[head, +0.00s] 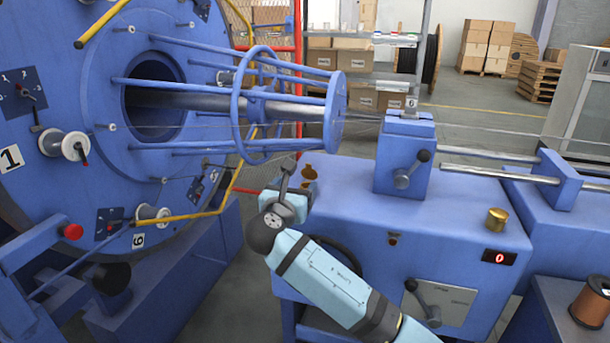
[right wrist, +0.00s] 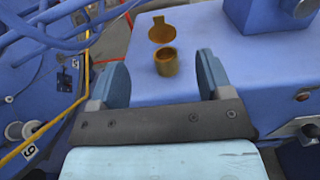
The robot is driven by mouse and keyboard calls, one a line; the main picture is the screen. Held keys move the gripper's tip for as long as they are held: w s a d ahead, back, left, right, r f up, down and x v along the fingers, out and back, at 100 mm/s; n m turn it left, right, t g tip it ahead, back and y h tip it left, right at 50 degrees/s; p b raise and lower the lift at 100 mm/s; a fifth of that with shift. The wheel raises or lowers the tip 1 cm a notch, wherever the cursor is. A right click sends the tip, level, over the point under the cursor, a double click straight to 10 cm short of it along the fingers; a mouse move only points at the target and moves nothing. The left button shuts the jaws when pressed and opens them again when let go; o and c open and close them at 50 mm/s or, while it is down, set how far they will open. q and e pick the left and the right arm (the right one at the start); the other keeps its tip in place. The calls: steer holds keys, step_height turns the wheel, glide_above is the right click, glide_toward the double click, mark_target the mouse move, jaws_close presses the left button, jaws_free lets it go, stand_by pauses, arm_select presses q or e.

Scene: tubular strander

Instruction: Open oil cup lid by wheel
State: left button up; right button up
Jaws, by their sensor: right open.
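A brass oil cup (head: 306,182) stands on the left end of the blue machine housing, near the large blue wheel (head: 105,110). In the right wrist view the cup (right wrist: 165,62) shows with its round brass lid (right wrist: 161,31) raised on the far side, apart from the rim, so the lid looks open. My right gripper (head: 288,178) is just left of the cup in the head view, partly covering it. In the right wrist view its two fingers (right wrist: 164,78) are wide apart, with the cup between and beyond them and nothing gripped. My left gripper is out of view.
A second brass cup (head: 497,220) stands at the right of the housing top. The blue cage (head: 265,105) of rods and rings hangs close above my gripper. A black handwheel (head: 342,250) is partly behind my arm.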

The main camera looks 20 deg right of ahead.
mark_target(308, 166)
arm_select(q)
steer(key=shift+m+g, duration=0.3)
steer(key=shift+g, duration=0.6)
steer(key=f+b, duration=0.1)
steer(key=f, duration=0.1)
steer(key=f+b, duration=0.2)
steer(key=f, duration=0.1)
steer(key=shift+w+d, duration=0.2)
arm_select(e)
steer(key=x, duration=1)
steer(key=shift+c, duration=0.2)
